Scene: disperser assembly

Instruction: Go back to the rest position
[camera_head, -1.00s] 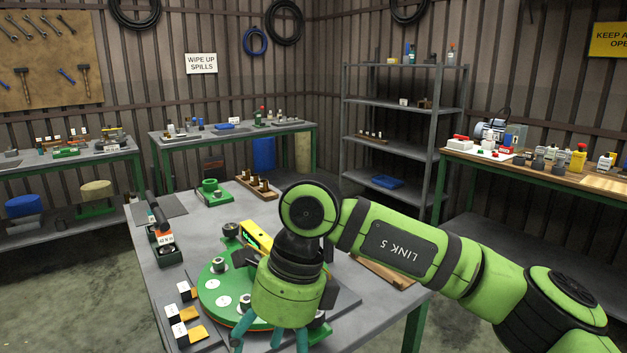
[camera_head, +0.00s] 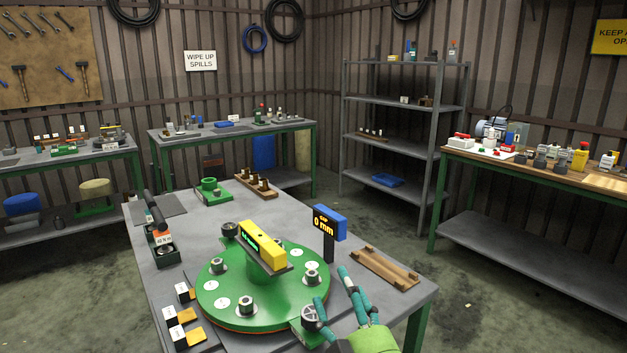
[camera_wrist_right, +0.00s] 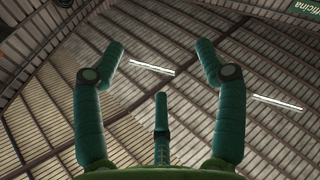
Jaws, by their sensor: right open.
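My right gripper (camera_head: 352,298) shows at the bottom of the head view, over the front right part of the near table. Its teal fingers point upward and stand apart. In the right wrist view the gripper (camera_wrist_right: 161,75) is open, with nothing between its fingers and only the roof behind them. The green round plate (camera_head: 262,318) with several metal parts on it lies to the left of the gripper, on the table. My left gripper is not in view.
A blue and black gap display (camera_head: 328,224) stands behind the plate. A wooden rack (camera_head: 385,267) lies right of it. A yellow device (camera_head: 263,243) is above the plate. Small labelled blocks (camera_head: 182,316) lie at the left. The grey table's (camera_head: 200,225) back left is partly clear.

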